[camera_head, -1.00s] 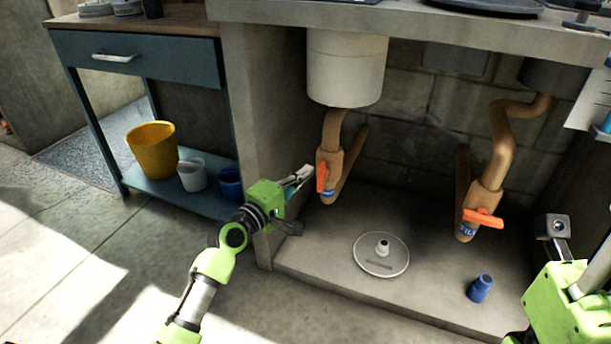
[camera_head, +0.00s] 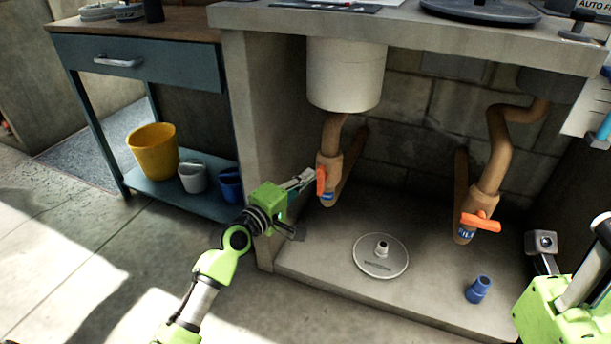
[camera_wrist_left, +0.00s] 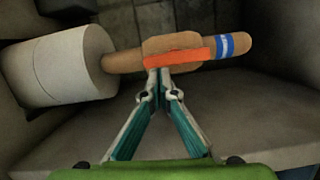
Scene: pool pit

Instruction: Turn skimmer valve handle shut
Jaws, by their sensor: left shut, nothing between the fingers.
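The skimmer valve, taken as the left one with its label unreadable, is a tan fitting under a white cylinder, with an orange handle (camera_head: 321,181). The handle lies along the pipe. It also shows in the left wrist view (camera_wrist_left: 180,58), in line with the pipe, near a blue-and-white band. My left gripper (camera_head: 308,175) is shut and empty, its fingertips at the handle's side. In the left wrist view its tips (camera_wrist_left: 159,72) meet at the handle's near edge, touching or almost touching it.
A second valve with an orange handle (camera_head: 480,221), turned across its pipe, stands to the right. A round white lid (camera_head: 380,262) and a blue cup-like piece (camera_head: 477,290) lie on the pit floor. A concrete wall (camera_head: 265,120) stands left of the valve.

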